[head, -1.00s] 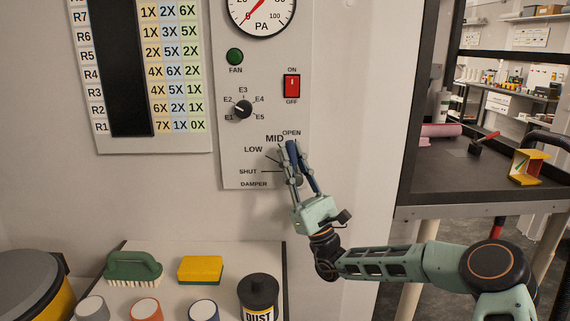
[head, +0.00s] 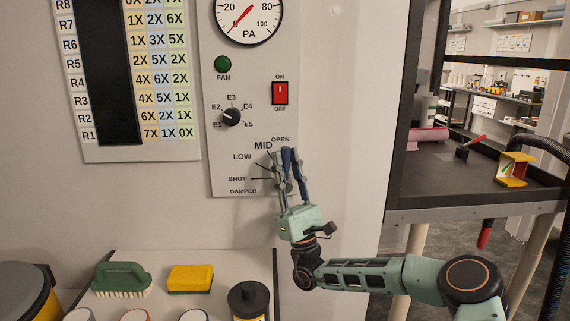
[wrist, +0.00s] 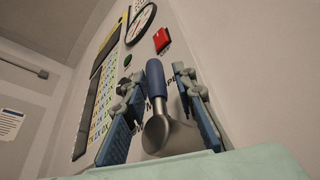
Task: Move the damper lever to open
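The damper lever (head: 287,158) has a blue handle and stands nearly straight up on the panel, its tip just below the OPEN label (head: 280,140). My fingers partly cover it, and its pivot is largely hidden in the head view. My gripper (head: 288,154) reaches up from below with a finger on each side of the handle. In the wrist view the blue handle and grey metal hub of the lever (wrist: 155,80) show between the fingers, with gaps on both sides. My gripper is open around the handle and does not appear clamped on it.
Above the damper scale are a selector knob (head: 232,117), a red switch (head: 280,93), a green fan button (head: 223,64) and a gauge (head: 247,18). A brush (head: 121,278), a sponge (head: 190,278) and a dark container (head: 248,300) stand below. A dark bench (head: 440,185) is at right.

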